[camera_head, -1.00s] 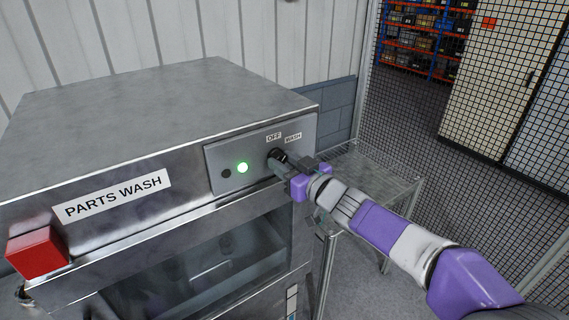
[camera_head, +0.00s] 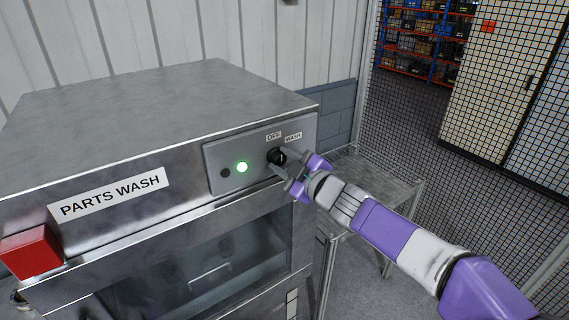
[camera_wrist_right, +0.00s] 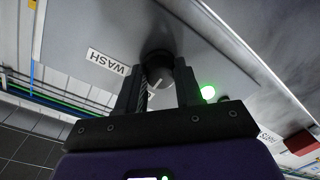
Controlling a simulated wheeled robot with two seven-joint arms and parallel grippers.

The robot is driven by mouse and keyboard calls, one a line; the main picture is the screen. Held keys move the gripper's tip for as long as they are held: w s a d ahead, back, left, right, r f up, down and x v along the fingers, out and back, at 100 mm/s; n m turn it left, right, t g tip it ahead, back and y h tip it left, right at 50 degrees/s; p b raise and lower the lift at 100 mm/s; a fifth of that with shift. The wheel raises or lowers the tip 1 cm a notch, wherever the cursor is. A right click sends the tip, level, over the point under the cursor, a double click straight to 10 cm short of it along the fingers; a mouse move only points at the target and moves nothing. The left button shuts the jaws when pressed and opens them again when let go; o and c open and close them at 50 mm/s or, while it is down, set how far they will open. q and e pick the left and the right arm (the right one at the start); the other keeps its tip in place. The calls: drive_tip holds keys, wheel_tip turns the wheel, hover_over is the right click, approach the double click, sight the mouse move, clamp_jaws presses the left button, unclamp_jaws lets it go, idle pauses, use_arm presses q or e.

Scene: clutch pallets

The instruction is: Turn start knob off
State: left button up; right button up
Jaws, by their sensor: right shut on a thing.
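The black start knob (camera_head: 275,156) is on the grey control panel (camera_head: 214,157) of the parts washer, under the OFF and WASH labels (camera_head: 283,136). A green lamp (camera_head: 242,167) is lit left of it. My right gripper (camera_head: 280,160) is shut on the knob, one finger on its upper right side and one on its lower left. In the right wrist view the knob (camera_wrist_right: 157,68) sits between the two fingers, and a white mark shows on its face. The exact pointing direction is hard to tell. My left gripper is not in view.
The washer's steel top (camera_head: 165,100) is bare. A red box-shaped part (camera_head: 30,252) is at its front left. A wire-mesh fence (camera_head: 400,120) and a metal rack (camera_head: 385,185) stand to the right. A window (camera_head: 200,265) is below the panel.

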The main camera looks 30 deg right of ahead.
idle(0.3)
drive_tip(key=o, duration=1)
drive_tip(key=shift+o, duration=0.2)
drive_tip(key=s+p, duration=0.2)
drive_tip(key=s, duration=0.5)
drive_tip(key=shift+s+d+r, duration=0.25)
drive_tip(key=shift+s+d, duration=0.05)
drive_tip(key=shift+d, duration=0.15)
